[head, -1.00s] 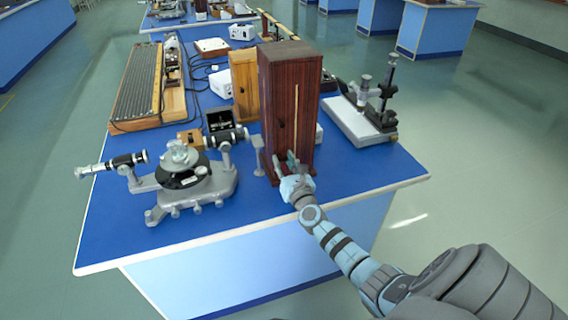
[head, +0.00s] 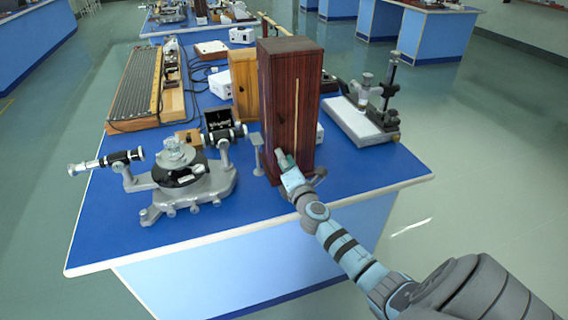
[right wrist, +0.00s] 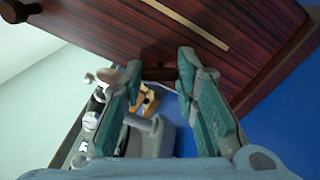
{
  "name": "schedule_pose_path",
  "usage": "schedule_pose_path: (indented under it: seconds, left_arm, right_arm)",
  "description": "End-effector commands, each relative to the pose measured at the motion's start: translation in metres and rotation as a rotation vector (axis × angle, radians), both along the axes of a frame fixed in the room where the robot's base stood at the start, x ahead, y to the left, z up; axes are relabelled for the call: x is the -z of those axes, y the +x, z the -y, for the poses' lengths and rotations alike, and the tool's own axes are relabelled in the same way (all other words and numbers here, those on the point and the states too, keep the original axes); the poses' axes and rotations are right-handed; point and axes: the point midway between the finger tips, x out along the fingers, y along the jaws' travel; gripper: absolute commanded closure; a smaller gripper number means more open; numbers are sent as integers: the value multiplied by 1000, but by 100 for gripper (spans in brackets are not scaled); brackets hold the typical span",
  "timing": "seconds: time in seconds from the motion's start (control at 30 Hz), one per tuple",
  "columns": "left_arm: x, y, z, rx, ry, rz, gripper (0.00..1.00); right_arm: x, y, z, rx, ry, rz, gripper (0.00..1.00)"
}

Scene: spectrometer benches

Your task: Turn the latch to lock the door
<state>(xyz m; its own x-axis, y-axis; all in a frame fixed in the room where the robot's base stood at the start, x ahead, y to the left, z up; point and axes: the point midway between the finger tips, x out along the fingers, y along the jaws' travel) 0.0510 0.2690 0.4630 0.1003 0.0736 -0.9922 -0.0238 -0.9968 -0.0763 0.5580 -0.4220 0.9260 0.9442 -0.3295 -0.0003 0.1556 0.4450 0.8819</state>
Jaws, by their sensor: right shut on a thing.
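The tall dark red wooden cabinet (head: 307,110) stands upright near the front edge of the blue bench. Its front door (head: 283,100) looks closed and has a pale vertical strip. My right gripper (head: 283,159) is low at the front of the cabinet and hides part of it. In the right wrist view, the cabinet (right wrist: 245,65) fills the upper right. My gripper fingers (right wrist: 157,82) stand apart, with a small dark latch (right wrist: 158,74) between their tips at the cabinet's edge. The latch's exact angle is hard to tell. My left gripper is not in view.
A grey spectrometer (head: 195,185) stands left of the cabinet, and a microscope on a base (head: 360,125) stands to its right. A lighter wooden box (head: 243,85) is close behind. The bench's front edge (head: 250,223) is bare.

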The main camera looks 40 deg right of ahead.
Motion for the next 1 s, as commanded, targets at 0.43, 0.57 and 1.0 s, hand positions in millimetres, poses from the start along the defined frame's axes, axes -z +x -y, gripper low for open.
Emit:
schedule_pose_path:
  seconds: [0.43, 0.57, 1.0]
  left_arm:
    - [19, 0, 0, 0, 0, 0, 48]
    - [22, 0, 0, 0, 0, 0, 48]
    - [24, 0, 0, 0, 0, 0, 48]
  right_arm:
    - [2, 0, 0, 0, 341, 119, 100]
    - [2, 0, 0, 0, 403, 141, 100]
    - [0, 0, 0, 1, 480, 167, 100]
